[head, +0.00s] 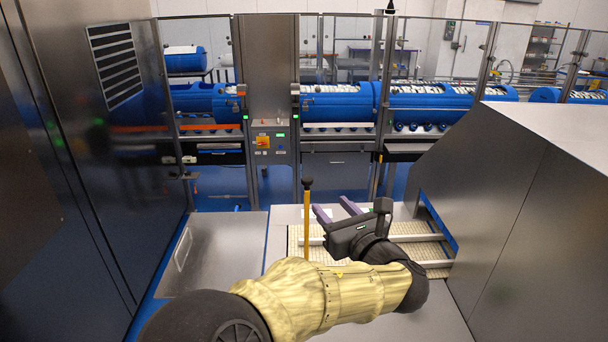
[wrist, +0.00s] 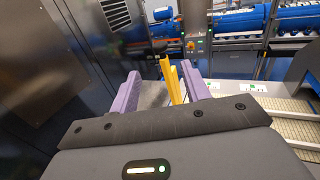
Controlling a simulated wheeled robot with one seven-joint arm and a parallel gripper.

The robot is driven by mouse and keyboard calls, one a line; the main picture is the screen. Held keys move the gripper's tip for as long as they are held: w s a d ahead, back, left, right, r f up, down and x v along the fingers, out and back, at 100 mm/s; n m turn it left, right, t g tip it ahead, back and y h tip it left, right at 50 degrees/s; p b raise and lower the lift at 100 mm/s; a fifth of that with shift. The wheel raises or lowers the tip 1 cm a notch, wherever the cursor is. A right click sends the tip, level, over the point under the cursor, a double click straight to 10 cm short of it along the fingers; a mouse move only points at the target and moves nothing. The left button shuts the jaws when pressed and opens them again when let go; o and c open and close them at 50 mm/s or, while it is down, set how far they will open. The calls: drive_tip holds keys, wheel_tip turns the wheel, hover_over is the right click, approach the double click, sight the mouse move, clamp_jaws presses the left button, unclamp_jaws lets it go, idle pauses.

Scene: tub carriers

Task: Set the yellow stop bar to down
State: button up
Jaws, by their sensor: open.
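The yellow stop bar (head: 307,222) stands upright with a black knob on top, beside the conveyor's near left end. Its lower end is hidden behind my arm in the head view. My gripper (head: 336,209) is open and empty, just right of the bar in the head view, with its purple fingers pointing away. In the wrist view the bar (wrist: 171,82) shows between the lines of the two fingers of my gripper (wrist: 160,84), nearer the right finger. I see no clear contact, and cannot tell whether the bar is between the fingertips or beyond them.
The beige conveyor belt (head: 412,250) with pale rails runs right under a sloped metal housing (head: 510,190). A flat metal cover (head: 215,255) lies to the left, beside a tall dark cabinet (head: 95,150). Blue tubs (head: 337,103) stand behind glass panels at the back.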

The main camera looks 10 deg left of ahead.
sight(305, 177)
drive_tip(key=p+x, duration=0.5)
drive_tip(key=x, duration=0.9)
drive_tip(key=shift+w+a, duration=0.25)
drive_tip(key=shift+w, duration=0.05)
clamp_jaws()
